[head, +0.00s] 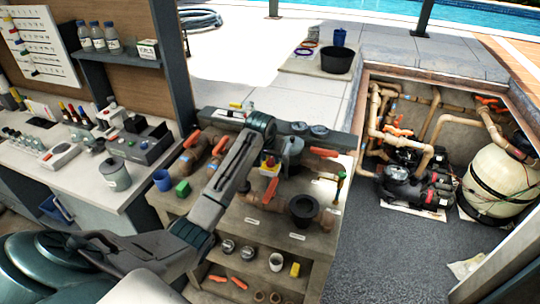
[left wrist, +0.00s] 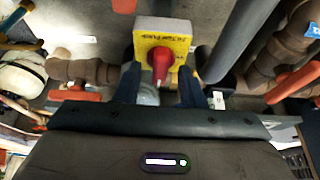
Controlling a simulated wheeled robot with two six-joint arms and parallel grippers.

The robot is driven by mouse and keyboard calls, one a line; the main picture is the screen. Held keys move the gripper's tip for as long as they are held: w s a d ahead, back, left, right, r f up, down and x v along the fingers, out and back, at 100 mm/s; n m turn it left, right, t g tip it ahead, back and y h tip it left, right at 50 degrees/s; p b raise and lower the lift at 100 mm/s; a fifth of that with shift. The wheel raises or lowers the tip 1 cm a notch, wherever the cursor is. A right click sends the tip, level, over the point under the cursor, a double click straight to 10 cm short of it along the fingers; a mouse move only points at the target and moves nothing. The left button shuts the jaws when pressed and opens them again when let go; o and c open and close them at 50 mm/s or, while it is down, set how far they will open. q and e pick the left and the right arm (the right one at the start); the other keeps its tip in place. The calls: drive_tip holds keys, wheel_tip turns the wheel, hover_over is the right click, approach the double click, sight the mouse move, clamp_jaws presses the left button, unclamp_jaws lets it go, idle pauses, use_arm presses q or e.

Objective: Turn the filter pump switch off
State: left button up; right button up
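The filter pump switch is a yellow plate with a red knob (head: 268,168) on the wooden bench's fittings. In the left wrist view the red knob (left wrist: 159,64) sits on the yellow plate (left wrist: 146,45), with upside-down lettering beside it. My left gripper (left wrist: 159,88) is open, its two dark fingers on either side of the knob with gaps showing; contact is not visible. In the head view my left arm reaches over the bench, and its gripper (head: 267,152) is close to the switch, partly hidden. My right gripper is not in view.
Pipes with orange-handled valves (head: 323,152) crowd around the switch. The pump pit (head: 420,180) lies to the right.

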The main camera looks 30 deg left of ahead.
use_arm(q)
clamp_jaws()
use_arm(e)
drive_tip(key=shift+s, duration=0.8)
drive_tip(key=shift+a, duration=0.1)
